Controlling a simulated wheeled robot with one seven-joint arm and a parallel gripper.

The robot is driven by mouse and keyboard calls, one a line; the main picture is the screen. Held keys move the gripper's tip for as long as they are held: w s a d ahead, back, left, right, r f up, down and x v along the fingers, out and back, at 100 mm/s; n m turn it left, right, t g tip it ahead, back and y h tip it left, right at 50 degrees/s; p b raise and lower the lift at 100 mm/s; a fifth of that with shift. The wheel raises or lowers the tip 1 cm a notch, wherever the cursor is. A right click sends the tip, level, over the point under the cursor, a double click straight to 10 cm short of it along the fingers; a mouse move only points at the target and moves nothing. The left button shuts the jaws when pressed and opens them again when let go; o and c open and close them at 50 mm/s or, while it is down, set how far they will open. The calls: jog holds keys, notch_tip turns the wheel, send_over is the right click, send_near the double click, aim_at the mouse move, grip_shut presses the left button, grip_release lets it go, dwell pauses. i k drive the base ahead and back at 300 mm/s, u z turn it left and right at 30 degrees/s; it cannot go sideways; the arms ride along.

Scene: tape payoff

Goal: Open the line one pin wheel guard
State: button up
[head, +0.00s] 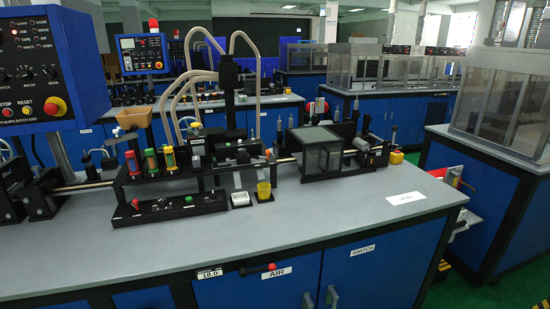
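A boxy guard with smoky see-through panels and a dark frame (322,158) stands on the right part of the near bench's machine line. I take it to be the line one pin wheel guard, but no readable label confirms this. Its top and front panels look down and closed over the rail. What is inside shows only dimly, and I cannot make out a pin wheel or a handle. My gripper is not in view.
The near grey bench (300,220) has clear top in front of the machine, with a white card (405,198) at right. A blue control panel (45,65) overhangs the left end.

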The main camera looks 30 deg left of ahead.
aim_at(323, 150)
jog(key=u, duration=0.6)
jog(key=i, duration=0.95)
jog(key=u, duration=0.7)
jog(key=i, duration=0.35)
jog(key=u, duration=0.15)
